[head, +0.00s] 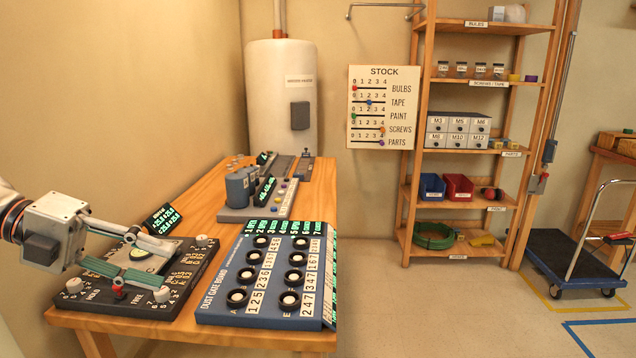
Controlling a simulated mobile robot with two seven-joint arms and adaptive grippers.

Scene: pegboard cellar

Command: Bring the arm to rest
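My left gripper (150,264) reaches in from the left, low over a black panel (187,282) at the table's near left corner. Its green-edged fingers are spread apart, one behind the other. A disc with a yellow-green patch (141,252) shows between them on the panel. A light grey bar (152,244) lies along the far finger; I cannot tell whether it belongs to the panel or the gripper, or whether they touch. The panel has white knobs (74,286), a small red part (119,290) and "HOLD" and "FREE" labels. My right gripper is out of view.
The wooden table (190,223) also bears a blue dust gate board (262,318) right of the panel and a grey console (240,213) behind. A lit display (162,219) stands at the panel's back. A shelf (478,150) and trolley (570,255) stand beyond open floor.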

